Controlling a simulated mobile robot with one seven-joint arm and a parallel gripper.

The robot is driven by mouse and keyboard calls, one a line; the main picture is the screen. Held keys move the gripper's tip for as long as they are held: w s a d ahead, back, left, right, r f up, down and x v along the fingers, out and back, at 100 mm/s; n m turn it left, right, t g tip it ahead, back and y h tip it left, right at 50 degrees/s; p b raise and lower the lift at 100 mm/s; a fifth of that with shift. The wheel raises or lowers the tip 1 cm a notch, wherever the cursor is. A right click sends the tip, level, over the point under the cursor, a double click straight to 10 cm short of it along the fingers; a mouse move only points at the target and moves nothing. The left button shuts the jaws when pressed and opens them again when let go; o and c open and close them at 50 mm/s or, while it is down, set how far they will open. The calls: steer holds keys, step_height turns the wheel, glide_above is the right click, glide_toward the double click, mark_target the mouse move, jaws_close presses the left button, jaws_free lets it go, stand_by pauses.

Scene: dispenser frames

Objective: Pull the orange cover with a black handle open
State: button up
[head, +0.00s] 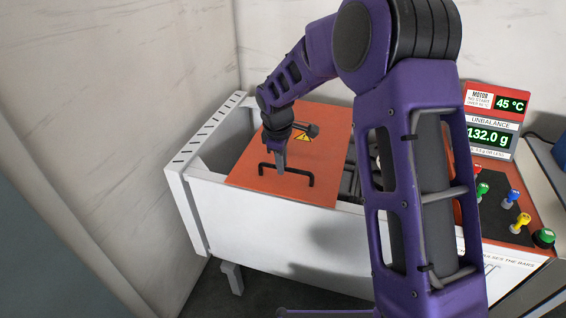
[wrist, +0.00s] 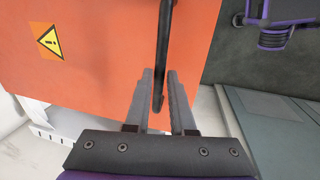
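The orange cover (head: 318,131) with a yellow warning triangle lies over the left part of the white machine in the head view. It also fills much of the wrist view (wrist: 100,60). Its black handle (head: 300,172) is a bar near the cover's front edge. My gripper (head: 280,160) is at the handle, reaching down from above. In the wrist view, the two grey fingers of my gripper (wrist: 164,82) stand apart on either side of the black handle (wrist: 162,50), with a visible gap between them and the bar. My arm hides part of the machine.
The white machine housing (head: 290,235) stands against the walls. A control panel at right has displays (head: 492,135) and coloured knobs (head: 514,195). Dark parts (head: 348,180) show in the opening right of the cover. A wall (head: 100,120) closes off the left.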

steer(key=o, duration=0.3)
steer(key=s+r+p, duration=0.1)
steer(key=r, duration=0.4)
steer(key=s+r+p, duration=0.1)
steer(key=r, duration=0.5)
steer(key=s+a+r, duration=0.1)
steer(key=r, duration=0.5)
steer(key=shift+s+p, duration=0.15)
steer(key=shift+p, duration=0.25)
